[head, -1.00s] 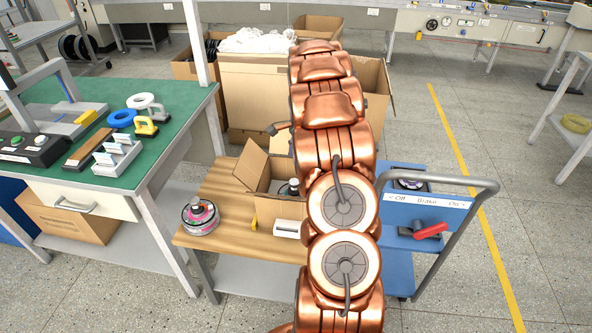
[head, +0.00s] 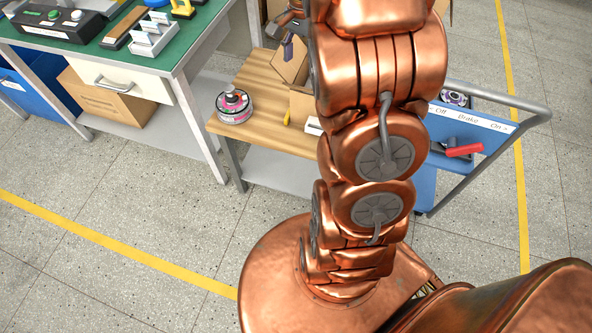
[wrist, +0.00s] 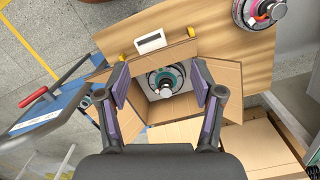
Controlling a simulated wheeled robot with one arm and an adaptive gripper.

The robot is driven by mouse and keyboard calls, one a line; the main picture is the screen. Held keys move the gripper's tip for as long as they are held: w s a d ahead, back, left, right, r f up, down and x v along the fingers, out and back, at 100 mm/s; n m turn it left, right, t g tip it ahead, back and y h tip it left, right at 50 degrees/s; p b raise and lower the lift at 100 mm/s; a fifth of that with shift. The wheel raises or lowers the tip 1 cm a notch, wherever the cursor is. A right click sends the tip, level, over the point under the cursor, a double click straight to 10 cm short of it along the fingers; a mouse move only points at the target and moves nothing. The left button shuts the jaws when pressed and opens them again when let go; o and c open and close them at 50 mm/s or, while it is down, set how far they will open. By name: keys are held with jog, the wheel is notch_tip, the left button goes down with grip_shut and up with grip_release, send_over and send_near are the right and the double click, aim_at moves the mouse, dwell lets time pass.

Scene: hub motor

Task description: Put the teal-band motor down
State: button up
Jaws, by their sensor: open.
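The teal-band motor (wrist: 153,77) sits inside an open cardboard box (wrist: 180,107) in the wrist view, its silver shaft pointing up toward the camera. My gripper (wrist: 160,68) is open above the box, its purple-padded fingers spread on either side of the motor and apart from it. In the head view one purple finger of my gripper (head: 287,50) shows by a box flap (head: 290,66); my arm hides most of the box, and the teal-band motor is not seen there.
A pink-band motor (head: 235,107) stands on the wooden table (head: 262,128), left of the box; it also shows in the wrist view (wrist: 260,12). A white block (wrist: 150,42) lies beside the box. A blue cart (head: 447,170) with a red lever (head: 464,151) stands at right.

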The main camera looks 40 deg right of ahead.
jog(key=s+a+r+n, duration=0.3)
jog(key=s+a+n, duration=0.4)
jog(key=s+a, duration=0.55)
jog(key=s+a+f+n+g+h, duration=0.1)
jog(key=s+a+n, duration=0.7)
jog(key=s, duration=0.4)
jog(key=shift+s, duration=0.3)
jog(key=shift+f, duration=0.1)
notch_tip(320, 180, up, 7)
jog(key=p, duration=0.7)
